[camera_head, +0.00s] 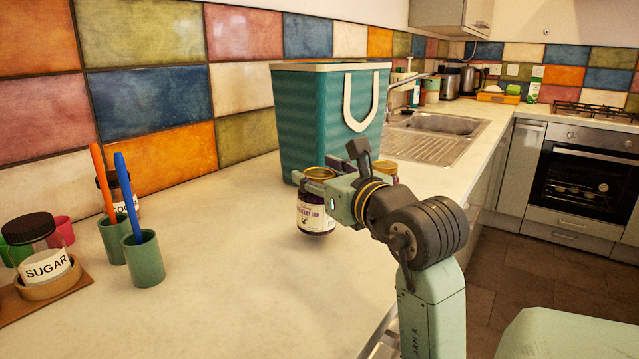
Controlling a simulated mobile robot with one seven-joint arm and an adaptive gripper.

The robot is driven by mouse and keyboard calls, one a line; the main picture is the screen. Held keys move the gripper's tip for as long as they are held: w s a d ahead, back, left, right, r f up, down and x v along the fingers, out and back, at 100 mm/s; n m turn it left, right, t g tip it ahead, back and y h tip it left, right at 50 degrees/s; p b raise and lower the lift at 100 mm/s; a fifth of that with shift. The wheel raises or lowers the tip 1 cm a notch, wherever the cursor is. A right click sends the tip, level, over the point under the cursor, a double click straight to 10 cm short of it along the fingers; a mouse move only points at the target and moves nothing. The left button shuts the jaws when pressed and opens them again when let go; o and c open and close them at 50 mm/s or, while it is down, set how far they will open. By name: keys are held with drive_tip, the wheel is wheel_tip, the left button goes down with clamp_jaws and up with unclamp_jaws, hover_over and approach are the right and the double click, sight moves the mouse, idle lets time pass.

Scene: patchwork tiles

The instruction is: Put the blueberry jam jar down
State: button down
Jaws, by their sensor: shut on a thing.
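The blueberry jam jar (316,215) is dark, with a pale label reading "jam" and a gold lid. It is upright, in front of the teal cool box. My gripper (322,184) is shut on its upper part, coming in from the right. The jar's base is over the pale worktop (240,270); I cannot tell whether it touches it. The gripper hides part of the lid and the jar's right side.
Another gold-lidded jar (385,170) stands behind my gripper, partly hidden. The teal cool box (325,115) stands at the wall. Green cups (145,262) with pens, a sugar jar (42,250) and a cocoa jar (122,190) are left. The worktop's middle is clear.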

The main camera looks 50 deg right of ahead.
drive_tip(key=shift+f, duration=1)
drive_tip(key=shift+f, duration=0.1)
drive_tip(key=shift+f, duration=0.15)
drive_tip(key=c, duration=0.8)
unclamp_jaws()
drive_tip(key=shift+r, duration=0.2)
drive_tip(key=b+v, duration=0.1)
drive_tip(key=v, duration=1.1)
drive_tip(key=shift+b, duration=0.4)
